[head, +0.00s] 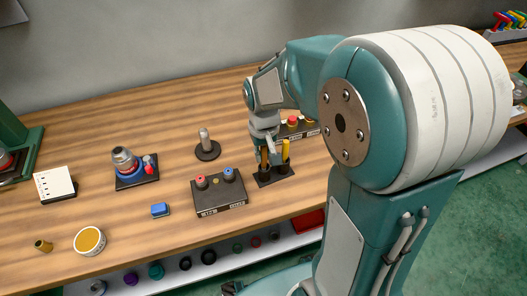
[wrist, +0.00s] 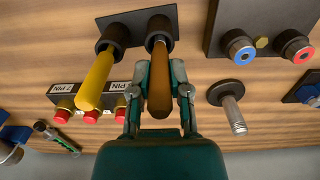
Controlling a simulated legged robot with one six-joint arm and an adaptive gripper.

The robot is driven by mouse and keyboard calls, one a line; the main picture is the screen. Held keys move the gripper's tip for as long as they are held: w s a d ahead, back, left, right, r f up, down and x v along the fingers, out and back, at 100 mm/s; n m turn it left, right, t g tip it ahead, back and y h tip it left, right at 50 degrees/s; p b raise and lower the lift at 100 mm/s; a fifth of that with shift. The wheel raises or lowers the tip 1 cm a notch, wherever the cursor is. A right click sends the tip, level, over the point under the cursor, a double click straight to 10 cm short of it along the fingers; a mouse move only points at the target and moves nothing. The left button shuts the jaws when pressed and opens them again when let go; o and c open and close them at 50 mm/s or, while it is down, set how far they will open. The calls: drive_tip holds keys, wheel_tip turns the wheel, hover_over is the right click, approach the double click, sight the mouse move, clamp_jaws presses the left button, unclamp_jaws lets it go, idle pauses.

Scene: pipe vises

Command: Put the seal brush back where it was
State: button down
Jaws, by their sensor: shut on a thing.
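The seal brush, which I take to be the tool with the brown handle (wrist: 159,82), stands at the right cup of a black two-cup holder (wrist: 137,33) in the wrist view. Its lower end is hidden at the cup's mouth, so its depth is unclear. My gripper (wrist: 160,72) is shut on the brown handle from both sides. In the head view my gripper (head: 265,152) is over the holder plate (head: 275,178), with the brush mostly hidden by the fingers. A yellow-handled tool (wrist: 95,80) stands in the other cup, also visible in the head view (head: 285,150).
A box with red and blue sockets (head: 218,193) sits left of the holder. A box with red buttons (head: 298,127) stands close behind. A metal post on a round base (head: 206,146) stands farther left. Free bench lies around the blue block (head: 160,210).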

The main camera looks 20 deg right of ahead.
drive_tip(key=shift+f, duration=0.5)
drive_tip(key=c, duration=0.5)
unclamp_jaws()
wheel_tip(320, 180, up, 12)
drive_tip(key=shift+w+f, duration=0.1)
drive_tip(key=shift+w, duration=0.05)
drive_tip(key=s+r+t, duration=0.3)
drive_tip(key=s+t, duration=0.2)
drive_tip(key=s, duration=0.9)
drive_tip(key=shift+s+r+t, duration=0.3)
drive_tip(key=shift+t, duration=0.1)
